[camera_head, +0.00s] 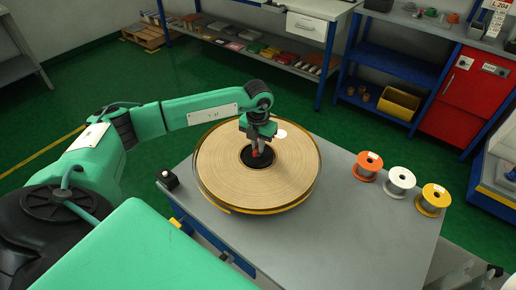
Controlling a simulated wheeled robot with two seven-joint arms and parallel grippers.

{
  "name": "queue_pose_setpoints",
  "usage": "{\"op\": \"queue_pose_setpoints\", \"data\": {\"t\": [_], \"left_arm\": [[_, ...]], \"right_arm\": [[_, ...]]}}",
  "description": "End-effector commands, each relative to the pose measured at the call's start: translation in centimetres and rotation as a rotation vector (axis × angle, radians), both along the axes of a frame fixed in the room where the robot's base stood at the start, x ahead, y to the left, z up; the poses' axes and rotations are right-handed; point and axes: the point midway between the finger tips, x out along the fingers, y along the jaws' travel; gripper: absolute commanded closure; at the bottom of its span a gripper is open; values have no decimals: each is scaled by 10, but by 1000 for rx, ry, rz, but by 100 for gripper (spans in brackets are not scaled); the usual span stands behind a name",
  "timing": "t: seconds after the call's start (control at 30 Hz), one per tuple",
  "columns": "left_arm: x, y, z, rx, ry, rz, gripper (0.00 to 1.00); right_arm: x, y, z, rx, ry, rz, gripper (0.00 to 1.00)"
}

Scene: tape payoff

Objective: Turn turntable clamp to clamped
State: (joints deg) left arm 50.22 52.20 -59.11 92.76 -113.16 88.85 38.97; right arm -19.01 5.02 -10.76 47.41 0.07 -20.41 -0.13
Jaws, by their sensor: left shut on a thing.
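The turntable stands on the grey table (350,240) and carries a wide tan tape roll (225,170) with a dark edge. A black hub fills the roll's middle, and the red turntable clamp (256,152) shows there, partly hidden by my gripper. My left gripper (257,147) reaches down from above onto the hub and is shut on the clamp. The clamp's exact angle is hard to tell at this size. My right gripper does not show.
An orange spool (367,166), a white spool (399,182) and a yellow spool (433,199) stand on the table's right side. A small black box (167,180) sits at its left edge. Shelves and a red cabinet (466,95) stand behind, across green floor.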

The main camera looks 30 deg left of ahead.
Motion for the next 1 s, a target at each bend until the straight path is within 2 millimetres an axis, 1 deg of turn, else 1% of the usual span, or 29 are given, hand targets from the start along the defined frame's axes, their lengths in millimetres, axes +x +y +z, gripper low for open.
{"op": "queue_pose_setpoints", "data": {"t": [0.03,0.2,0.4,0.9,0.93,1.0], "left_arm": [[1,0,-1,1,-3,-27,100],[1,0,0,0,-3,-108,100],[1,0,0,-1,-3,-160,100],[1,0,1,0,-3,-176,100],[1,0,1,0,-3,-176,85],[1,0,1,0,-2,-176,72]], "right_arm": [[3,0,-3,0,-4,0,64],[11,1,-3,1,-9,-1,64],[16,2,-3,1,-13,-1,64],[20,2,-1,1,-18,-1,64],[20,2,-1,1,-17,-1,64],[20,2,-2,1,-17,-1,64]]}}
